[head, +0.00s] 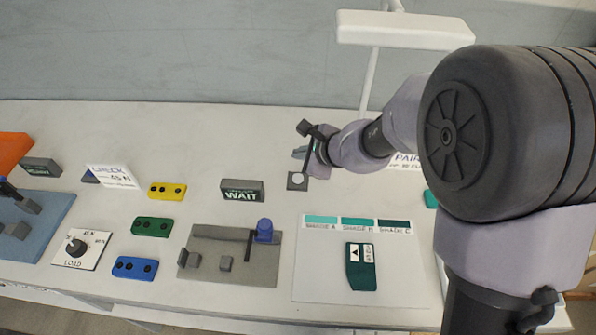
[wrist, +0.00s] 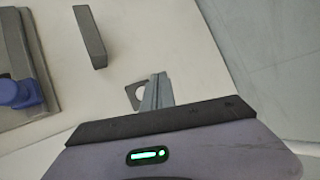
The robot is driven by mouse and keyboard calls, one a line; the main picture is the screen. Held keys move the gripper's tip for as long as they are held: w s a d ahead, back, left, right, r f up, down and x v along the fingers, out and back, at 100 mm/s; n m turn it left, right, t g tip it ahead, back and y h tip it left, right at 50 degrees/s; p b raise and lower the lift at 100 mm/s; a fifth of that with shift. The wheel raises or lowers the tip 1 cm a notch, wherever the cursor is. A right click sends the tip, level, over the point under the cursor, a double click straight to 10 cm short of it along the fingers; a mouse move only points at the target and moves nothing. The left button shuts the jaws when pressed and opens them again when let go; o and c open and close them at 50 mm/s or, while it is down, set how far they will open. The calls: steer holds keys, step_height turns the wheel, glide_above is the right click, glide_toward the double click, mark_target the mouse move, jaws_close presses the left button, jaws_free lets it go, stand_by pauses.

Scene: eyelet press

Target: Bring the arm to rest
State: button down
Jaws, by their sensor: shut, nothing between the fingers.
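My gripper (wrist: 155,92) is shut and empty. In the head view my gripper (head: 300,153) hangs above the back middle of the white table (head: 270,135). Just below it lies a small dark square plate with a white round spot (head: 298,180). In the wrist view that plate (wrist: 134,97) shows beside the fingertips and is partly hidden by them; I cannot tell the exact gap between them.
A dark WAIT block (head: 242,190) stands left of my gripper. A grey fixture plate with a blue knob (head: 264,230) lies in front. A shade card with a green piece (head: 361,267) is at the right. Yellow (head: 167,190), green and blue blocks lie left. A lamp (head: 405,30) stands behind.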

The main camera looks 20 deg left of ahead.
steer(key=shift+f, duration=0.15)
steer(key=s+d+r+n, duration=0.8)
steer(key=s+d+r, duration=0.3)
steer(key=r, duration=0.4)
steer(key=s+d+n+h, duration=0.3)
steer(key=s+d+h, duration=0.2)
steer(key=s+d, duration=0.8)
steer(key=shift+d+f+n+t+h, duration=0.25)
steer(key=shift+d+n+t+h, duration=0.05)
steer(key=shift+d, duration=0.75)
steer(key=shift+s, duration=0.1)
